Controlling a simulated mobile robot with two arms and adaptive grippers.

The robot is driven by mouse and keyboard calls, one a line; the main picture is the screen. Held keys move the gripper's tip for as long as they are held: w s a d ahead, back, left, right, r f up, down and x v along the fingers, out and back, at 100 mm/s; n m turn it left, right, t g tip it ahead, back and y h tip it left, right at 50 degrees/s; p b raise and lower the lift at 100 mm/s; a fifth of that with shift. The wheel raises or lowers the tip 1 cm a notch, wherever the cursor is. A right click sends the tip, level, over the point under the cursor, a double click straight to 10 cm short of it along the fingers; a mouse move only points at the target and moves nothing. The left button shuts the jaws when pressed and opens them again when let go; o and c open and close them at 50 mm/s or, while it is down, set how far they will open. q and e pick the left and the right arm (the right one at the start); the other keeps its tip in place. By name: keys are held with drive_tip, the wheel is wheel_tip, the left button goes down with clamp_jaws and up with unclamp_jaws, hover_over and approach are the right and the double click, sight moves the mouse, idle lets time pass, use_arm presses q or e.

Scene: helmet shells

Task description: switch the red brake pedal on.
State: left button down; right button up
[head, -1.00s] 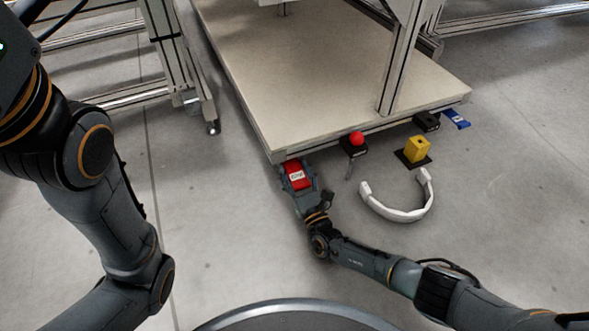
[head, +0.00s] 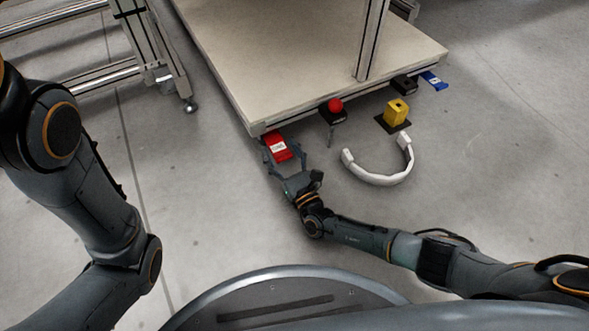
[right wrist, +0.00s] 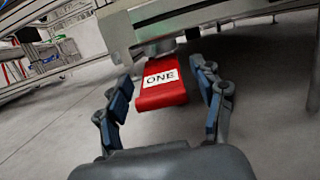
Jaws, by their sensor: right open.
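The red brake pedal (head: 278,150) sits at the near left corner of the cart, close to the floor. In the right wrist view it is a red block (right wrist: 162,97) with a white label reading "ONE", under the cart's edge. My right gripper (head: 284,163) is open. Its fingers (right wrist: 166,108) stand on either side of the pedal in the wrist view, with visible gaps, and the palm is back from it. My left arm comes in at the left, but its gripper is outside the head view.
Along the cart's (head: 300,65) near edge are a red ball-topped device (head: 335,107), a yellow block (head: 397,112) on a black plate and a blue pedal (head: 433,81). A white C-shaped band (head: 380,178) lies on the floor right of my right gripper.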

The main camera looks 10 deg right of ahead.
drive_tip(key=s+d, duration=0.1)
drive_tip(key=s, duration=0.2)
drive_tip(key=s+d, duration=0.1)
drive_tip(key=s, duration=0.2)
drive_tip(key=s+d, duration=0.1)
drive_tip(key=s, duration=0.2)
drive_tip(key=shift+s, duration=0.1)
